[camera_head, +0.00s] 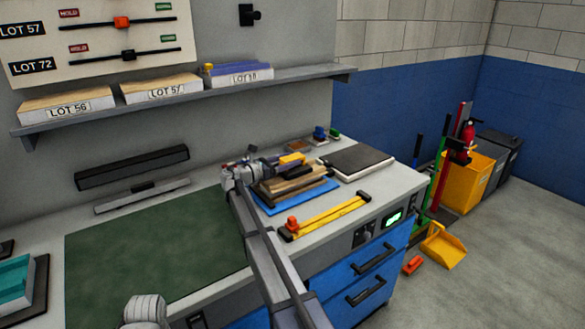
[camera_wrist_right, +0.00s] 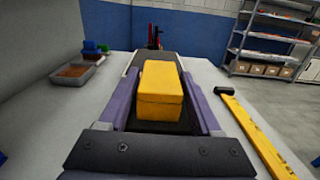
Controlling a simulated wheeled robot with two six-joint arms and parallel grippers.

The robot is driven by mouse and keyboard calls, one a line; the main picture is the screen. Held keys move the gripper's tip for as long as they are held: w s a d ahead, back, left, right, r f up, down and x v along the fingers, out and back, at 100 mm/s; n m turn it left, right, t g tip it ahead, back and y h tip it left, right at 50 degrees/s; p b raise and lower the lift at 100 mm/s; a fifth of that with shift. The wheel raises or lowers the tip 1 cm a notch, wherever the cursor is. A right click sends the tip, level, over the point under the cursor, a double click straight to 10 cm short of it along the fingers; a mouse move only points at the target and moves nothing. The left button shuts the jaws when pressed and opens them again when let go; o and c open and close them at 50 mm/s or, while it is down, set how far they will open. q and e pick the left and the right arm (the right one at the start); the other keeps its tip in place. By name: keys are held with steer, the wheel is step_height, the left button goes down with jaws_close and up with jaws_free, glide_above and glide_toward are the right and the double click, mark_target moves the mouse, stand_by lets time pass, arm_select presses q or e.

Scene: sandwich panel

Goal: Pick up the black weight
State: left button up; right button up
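My right gripper (camera_head: 268,164) is over the stack of boards in the head view. In the right wrist view its two purple-grey fingers (camera_wrist_right: 160,100) stand apart on either side of a yellow block (camera_wrist_right: 161,92), with dark gaps between block and fingers. The yellow block also shows at the gripper's tip in the head view (camera_head: 292,159). A flat dark slab (camera_head: 356,161) lies on the bench just right of the stack; I cannot tell if it is the black weight. My left gripper is not in view; a pale piece of my own arm shows at the bottom left.
The stack of wooden boards (camera_head: 292,183) rests on a blue sheet (camera_head: 301,200). A yellow bar tool (camera_head: 330,215) lies along the front edge. A green mat (camera_head: 150,250) covers the bench's left side. A shelf (camera_head: 185,102) with labelled lots hangs above. Small trays (camera_wrist_right: 75,74) stand at the back.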

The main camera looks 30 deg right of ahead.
jaws_close()
stand_by(0.3)
steer(key=shift+r, duration=0.1)
